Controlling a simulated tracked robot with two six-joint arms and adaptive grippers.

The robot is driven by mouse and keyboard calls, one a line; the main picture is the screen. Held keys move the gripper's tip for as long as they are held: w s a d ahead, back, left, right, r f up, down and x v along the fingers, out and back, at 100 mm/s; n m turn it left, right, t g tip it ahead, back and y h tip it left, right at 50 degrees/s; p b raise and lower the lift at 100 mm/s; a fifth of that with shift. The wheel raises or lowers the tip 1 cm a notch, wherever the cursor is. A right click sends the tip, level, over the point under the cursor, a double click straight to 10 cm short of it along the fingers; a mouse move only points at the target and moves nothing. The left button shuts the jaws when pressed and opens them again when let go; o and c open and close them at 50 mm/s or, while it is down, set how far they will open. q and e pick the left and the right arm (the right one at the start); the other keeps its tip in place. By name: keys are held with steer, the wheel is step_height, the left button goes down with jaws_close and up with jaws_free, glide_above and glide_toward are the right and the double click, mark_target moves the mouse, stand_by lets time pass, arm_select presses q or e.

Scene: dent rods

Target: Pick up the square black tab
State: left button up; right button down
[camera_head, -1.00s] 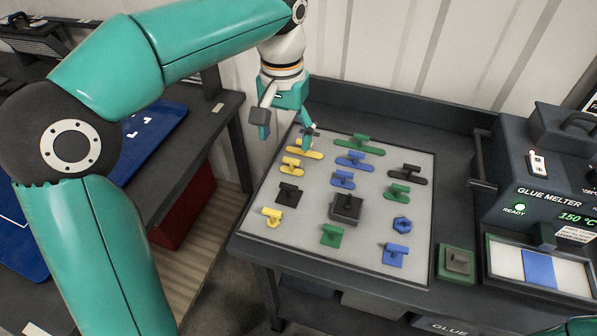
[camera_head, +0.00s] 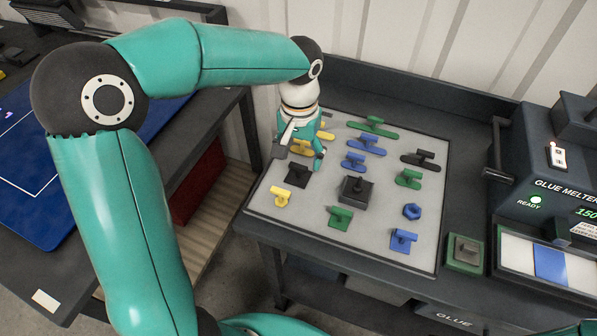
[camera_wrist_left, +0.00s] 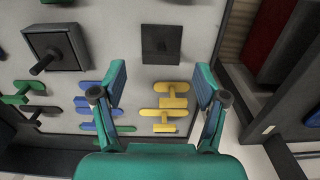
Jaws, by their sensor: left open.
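The square black tab (camera_head: 297,174) lies on the grey mat (camera_head: 322,238), in its left part, with a short stem on top. In the left wrist view the square black tab (camera_wrist_left: 161,40) is at top centre, beyond my fingertips. My left gripper (camera_head: 299,158) is open and empty, pointing down just behind the tab and over the yellow tabs. In the left wrist view the open fingers (camera_wrist_left: 160,82) stand on either side of the yellow tabs, apart from the black tab.
Several green, blue and yellow tabs share the mat. The glue melter (camera_head: 560,150) stands at the right. A gap separates the two tables.

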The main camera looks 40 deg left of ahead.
mark_target(298, 167)
arm_select(q)
steer(key=f, duration=0.3)
steer(key=shift+s+f, duration=0.3)
steer(key=shift+s, duration=0.1)
steer(key=shift+f, duration=0.45)
steer(key=c, duration=1)
